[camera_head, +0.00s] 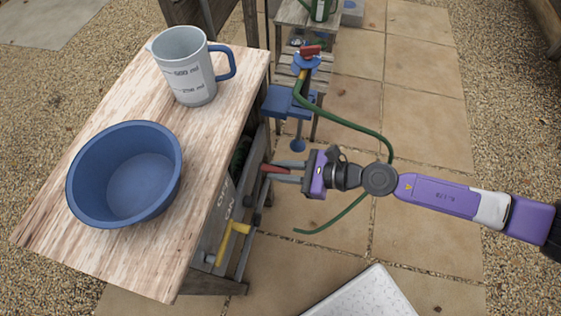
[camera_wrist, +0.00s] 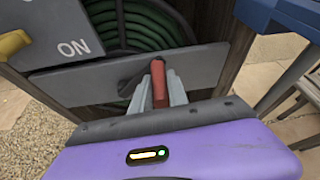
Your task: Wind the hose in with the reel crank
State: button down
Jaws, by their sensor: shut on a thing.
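My gripper (camera_head: 288,172) is at the side of the wooden bench, beside the hose reel. In the wrist view my gripper (camera_wrist: 160,92) is shut on the red crank handle (camera_wrist: 159,84), with a grey finger on each side of it. The crank arm is dark and meets a grey bar across the reel front. The green hose (camera_wrist: 140,27) lies in coils on the reel behind that bar. In the head view a loose length of green hose (camera_head: 352,124) runs from the blue clamp fitting, passes behind my arm and ends on the paving. The bench top hides most of the reel there.
A blue bowl (camera_head: 84,203) and a measuring jug (camera_head: 186,72) stand on the bench top (camera_head: 165,255). A yellow lever (camera_head: 232,232) sticks out near an "ON" label. A blue clamp (camera_head: 290,102) and a red-handled tap (camera_head: 309,52) are behind.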

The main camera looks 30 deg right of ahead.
jog(key=shift+s+a+r+p, duration=0.25)
jog(key=shift+r+p, duration=0.1)
jog(key=shift+p, duration=0.1)
jog(key=shift+s+a, duration=0.1)
jog(key=shift+a, duration=0.05)
jog(key=c, duration=1.3)
grip_release()
jog(key=shift+s+d+r, duration=0.15)
jog(key=shift+s+d, duration=0.1)
jog(key=shift+d, duration=0.25)
jog(key=b+v, duration=0.1)
jog(key=v, duration=0.5)
jog(key=shift+s+r+b, duration=0.15)
jog(key=shift+s+b, duration=0.15)
jog(key=shift+d, duration=0.1)
